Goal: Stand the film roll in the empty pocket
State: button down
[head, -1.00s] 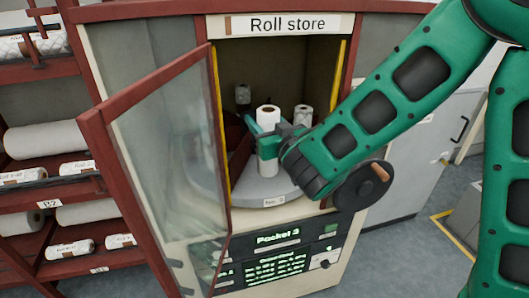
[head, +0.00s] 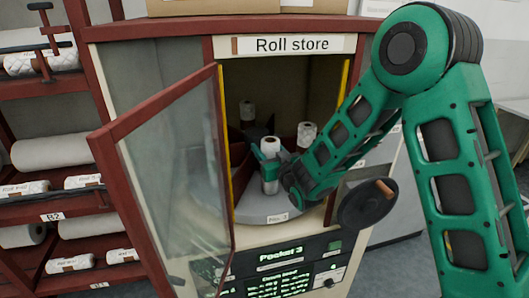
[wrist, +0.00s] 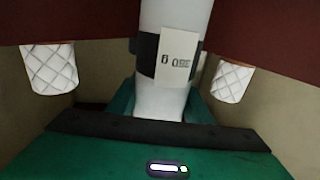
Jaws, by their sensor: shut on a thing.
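The film roll (head: 270,163) is white and upright, inside the open Roll store cabinet. My gripper (head: 269,170) is shut on it, reaching in from the right. The wrist view also shows the roll (wrist: 172,90) between my fingers, with a printed label facing the camera. The roll is above the grey turntable (head: 262,210), in the front pocket marked by a small tag. Whether its base touches the turntable I cannot tell; my gripper hides part of it.
The glazed door (head: 175,170) hangs open to the left. A panel (head: 280,258) reading "Pocket 3" is below.

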jog(key=shift+f, duration=0.4)
jog(key=c, duration=0.9)
grip_release()
jog(key=shift+f, duration=0.1)
